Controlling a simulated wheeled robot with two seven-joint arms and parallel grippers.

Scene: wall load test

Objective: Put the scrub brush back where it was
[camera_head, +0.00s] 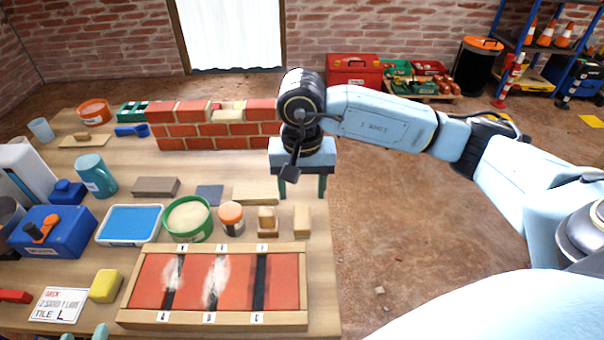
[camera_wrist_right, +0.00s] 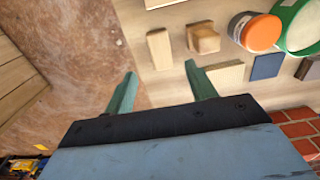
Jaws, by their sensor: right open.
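I cannot tell for sure which thing is the scrub brush. A small wooden block with a darker part (camera_head: 267,220), near the table's right edge, may be it; it also shows in the right wrist view (camera_wrist_right: 203,38). A plain pale wooden block (camera_head: 302,220) stands just right of it, also in the wrist view (camera_wrist_right: 159,49). My right gripper (camera_head: 303,188) is open and empty, beyond these blocks at the table's right edge; its two teal fingers show apart in the wrist view (camera_wrist_right: 160,92). Only teal tips of my left gripper (camera_head: 98,333) show at the bottom edge.
A red brick wall (camera_head: 210,130) stands at the back of the table. A green tub (camera_head: 188,218), an orange-lidded jar (camera_head: 231,218) and a blue tray (camera_head: 130,224) fill the middle. A framed red tile panel (camera_head: 215,283) lies in front.

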